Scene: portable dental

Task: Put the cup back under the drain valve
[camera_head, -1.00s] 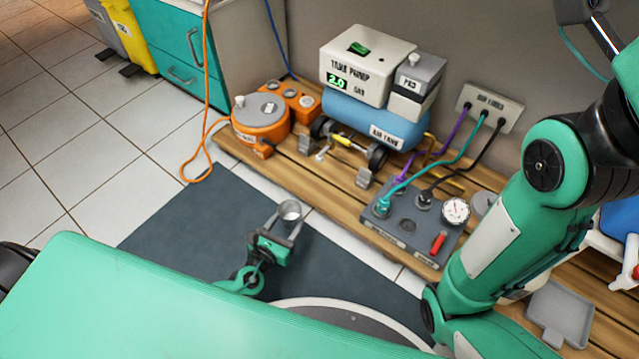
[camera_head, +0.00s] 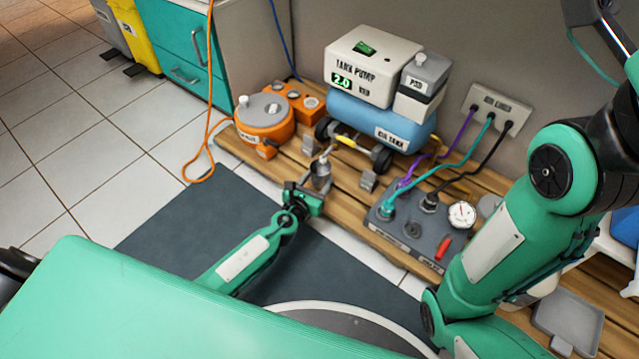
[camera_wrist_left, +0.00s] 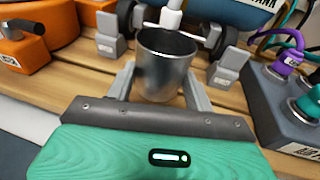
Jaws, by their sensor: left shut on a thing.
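A small grey metal cup (camera_head: 321,174) is held upright in my left gripper (camera_head: 314,182). In the left wrist view the cup (camera_wrist_left: 165,66) stands between the two fingers of the gripper (camera_wrist_left: 160,82), and its open top shows. The drain valve (camera_head: 326,152) is a small pale fitting below the blue air tank (camera_head: 375,122). In the wrist view the valve's white stem (camera_wrist_left: 171,18) appears just above and behind the cup's rim. I cannot tell whether its tip is over the cup. My right gripper is out of view; only my right arm shows.
The tank stands on a wooden slatted platform (camera_head: 240,149), with small grey blocks (camera_head: 368,181) near its wheels. An orange pot (camera_head: 264,119) stands left, a grey gauge box (camera_head: 410,225) with hoses right. The dark mat (camera_head: 180,225) in front is clear.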

